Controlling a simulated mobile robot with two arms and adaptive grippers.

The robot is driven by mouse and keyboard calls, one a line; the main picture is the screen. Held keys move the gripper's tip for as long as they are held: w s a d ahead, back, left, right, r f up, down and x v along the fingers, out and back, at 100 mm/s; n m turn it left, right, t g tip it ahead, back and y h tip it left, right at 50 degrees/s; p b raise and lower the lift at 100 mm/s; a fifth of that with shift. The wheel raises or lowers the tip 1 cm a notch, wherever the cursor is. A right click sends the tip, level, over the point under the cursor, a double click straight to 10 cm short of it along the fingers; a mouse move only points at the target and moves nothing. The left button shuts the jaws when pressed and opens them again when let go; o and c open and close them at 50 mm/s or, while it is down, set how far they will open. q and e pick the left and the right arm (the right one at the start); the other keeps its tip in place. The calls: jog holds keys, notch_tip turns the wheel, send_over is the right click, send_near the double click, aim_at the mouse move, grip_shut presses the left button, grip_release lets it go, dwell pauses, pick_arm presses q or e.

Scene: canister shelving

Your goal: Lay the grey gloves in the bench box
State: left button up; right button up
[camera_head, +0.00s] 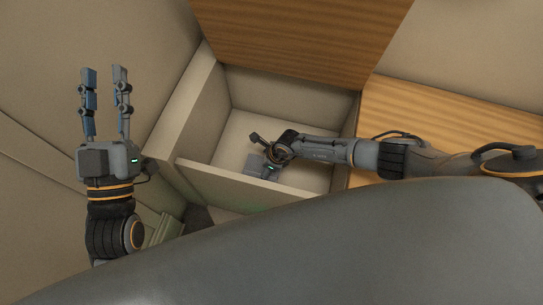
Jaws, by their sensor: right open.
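The bench box (255,187) is an open beige compartment in the middle of the view. My right gripper (262,166) is inside its opening, low over the pale floor, reached in from the right.
A wooden panel (300,38) stands at the back of the box, and a wooden bench top (455,118) lies to the right. A pale wall edge (185,112) bounds the box on the left. Greenish ribbed material (165,230) shows at the lower left, unclear.

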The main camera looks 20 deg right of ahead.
jog(key=p+v, duration=0.1)
jog(key=v, duration=0.2)
jog(key=shift+p, duration=0.3)
pick_arm(q)
notch_tip(320, 180, down, 13)
jog(key=a+g+y+p, duration=0.2)
jog(key=g+y, duration=0.1)
jog(key=g, duration=0.5)
pick_arm(e)
jog(key=shift+v, duration=1.2)
jog(key=p+v, duration=0.1)
jog(key=v, duration=0.2)
pick_arm(q)
jog(key=s+a+f+n+g+y+p, duration=0.1)
jog(key=s+a+f+g, duration=0.3)
jog(key=s+f+g, duration=0.5)
jog(key=shift+s+a+f+y, duration=0.15)
jog(key=shift+s+f+y, duration=0.5)
jog(key=shift+s, duration=0.45)
pick_arm(e)
jog(key=v, duration=0.2)
jog(key=shift+s+d+r, duration=0.15)
jog(key=shift+r, duration=0.15)
pick_arm(q)
jog(key=shift+p, duration=0.35)
pick_arm(e)
jog(key=shift+r, duration=0.1)
